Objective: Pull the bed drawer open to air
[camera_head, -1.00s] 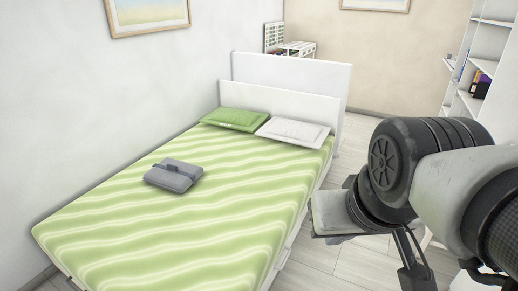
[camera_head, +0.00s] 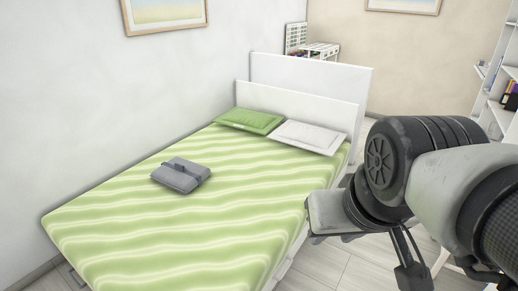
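The bed (camera_head: 180,235) fills the left and middle of the view, with a green wavy-striped cover. Its white right side (camera_head: 292,255) shows only as a narrow strip seen from above. I cannot make out a drawer front or handle there. My arm reaches in from the right, over the floor beside the bed. The end of my arm, with my gripper (camera_head: 408,268), is partly hidden by my own links, and its fingers cannot be made out clearly. I see nothing held.
A grey folded item (camera_head: 181,176), a green pillow (camera_head: 248,121) and a white pillow (camera_head: 307,136) lie on the bed. A white headboard (camera_head: 312,85) stands behind. White shelves (camera_head: 497,110) stand at the right. Pale floor (camera_head: 335,262) shows beside the bed.

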